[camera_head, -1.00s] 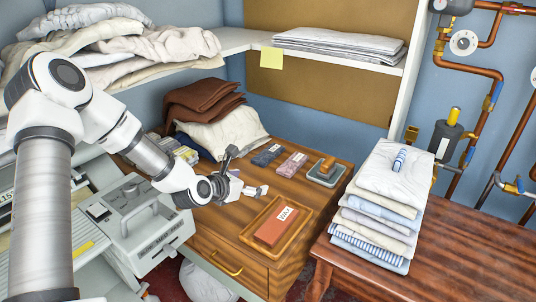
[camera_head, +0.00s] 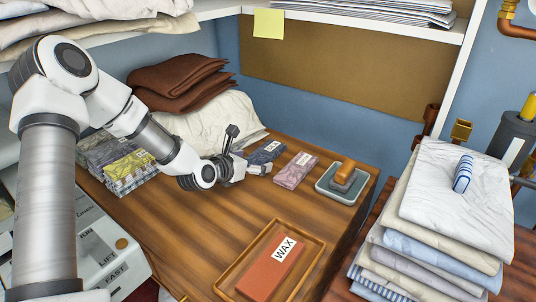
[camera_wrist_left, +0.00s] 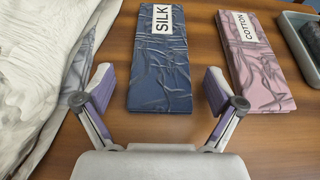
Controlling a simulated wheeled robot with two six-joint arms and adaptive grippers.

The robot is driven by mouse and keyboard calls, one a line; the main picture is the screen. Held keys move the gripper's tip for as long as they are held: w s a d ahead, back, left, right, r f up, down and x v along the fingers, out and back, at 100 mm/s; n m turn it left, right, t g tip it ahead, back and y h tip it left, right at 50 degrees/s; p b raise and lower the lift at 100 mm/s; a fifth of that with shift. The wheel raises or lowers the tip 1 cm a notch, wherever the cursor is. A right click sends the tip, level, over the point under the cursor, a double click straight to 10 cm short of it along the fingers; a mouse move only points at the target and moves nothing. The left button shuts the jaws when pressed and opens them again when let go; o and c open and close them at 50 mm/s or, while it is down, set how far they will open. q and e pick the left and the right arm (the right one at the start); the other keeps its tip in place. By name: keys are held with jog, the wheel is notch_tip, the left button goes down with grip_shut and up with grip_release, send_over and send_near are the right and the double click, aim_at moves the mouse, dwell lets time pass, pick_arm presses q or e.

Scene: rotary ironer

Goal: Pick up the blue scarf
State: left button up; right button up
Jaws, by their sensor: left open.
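The blue scarf (camera_head: 264,154) is a flat, dark blue folded cloth with a white SILK label. It lies on the wooden top behind my left gripper (camera_head: 247,151) in the head view. In the left wrist view the scarf (camera_wrist_left: 158,75) lies straight ahead, its near edge between the fingertips. My left gripper (camera_wrist_left: 158,86) is open and empty, one finger to each side of the scarf. Both fingers look clear of the cloth; their height above the wood is hard to tell. My right gripper is in neither view.
A mauve COTTON cloth (camera_head: 296,171) lies right of the scarf, then a tray with a wooden-handled block (camera_head: 343,178). A crumpled white cloth (camera_head: 205,124) is close on the left. A WAX block (camera_head: 272,268) sits in a wooden tray in front. Bare wood lies between.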

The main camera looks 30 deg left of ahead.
pick_arm(q)
jog(key=shift+w+d, duration=0.1)
jog(key=shift+w, duration=0.1)
jog(key=shift+s+r, duration=0.1)
jog(key=shift+s, duration=0.05)
jog(key=shift+s+r, duration=0.15)
jog(key=shift+s, duration=0.1)
jog(key=c, duration=1.1)
jog(key=shift+c, duration=0.2)
